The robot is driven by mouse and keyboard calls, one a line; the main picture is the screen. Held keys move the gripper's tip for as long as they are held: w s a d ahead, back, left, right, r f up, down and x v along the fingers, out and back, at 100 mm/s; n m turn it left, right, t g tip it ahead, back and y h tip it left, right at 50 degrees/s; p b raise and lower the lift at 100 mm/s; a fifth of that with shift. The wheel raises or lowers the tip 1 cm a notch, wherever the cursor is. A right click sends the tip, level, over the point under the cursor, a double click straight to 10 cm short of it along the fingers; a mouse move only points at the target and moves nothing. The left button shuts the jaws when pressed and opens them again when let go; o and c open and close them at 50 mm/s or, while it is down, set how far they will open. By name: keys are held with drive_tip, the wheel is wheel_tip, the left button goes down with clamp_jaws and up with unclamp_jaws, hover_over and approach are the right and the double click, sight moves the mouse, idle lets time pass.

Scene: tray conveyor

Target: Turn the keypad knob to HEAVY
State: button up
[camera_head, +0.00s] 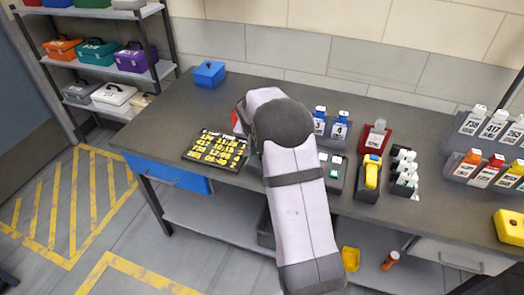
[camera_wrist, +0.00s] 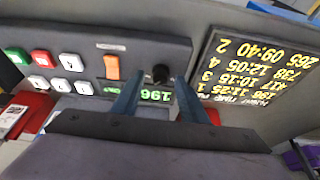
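The keypad panel (camera_wrist: 90,50) is dark and appears upside down in the wrist view. Its small black knob (camera_wrist: 160,73) sits near the right end, beside an orange switch (camera_wrist: 112,67). My gripper (camera_wrist: 159,78) is open, with one finger on each side of the knob and visible gaps between. I cannot tell how deep the fingertips are. The knob's position labels, including HEAVY, are not readable. A green display (camera_wrist: 156,95) reads 196, partly behind the fingers.
A board with yellow text (camera_head: 216,149) lies left of the keypad on the dark table (camera_head: 170,110). A blue box (camera_head: 209,73) stands at the back left. Number cards (camera_head: 340,128), a red holder (camera_head: 376,138) and a yellow device (camera_head: 371,172) crowd the right side.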

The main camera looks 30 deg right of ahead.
drive_tip(key=b+v, duration=0.1)
drive_tip(key=v, duration=0.6)
drive_tip(key=shift+b, duration=0.3)
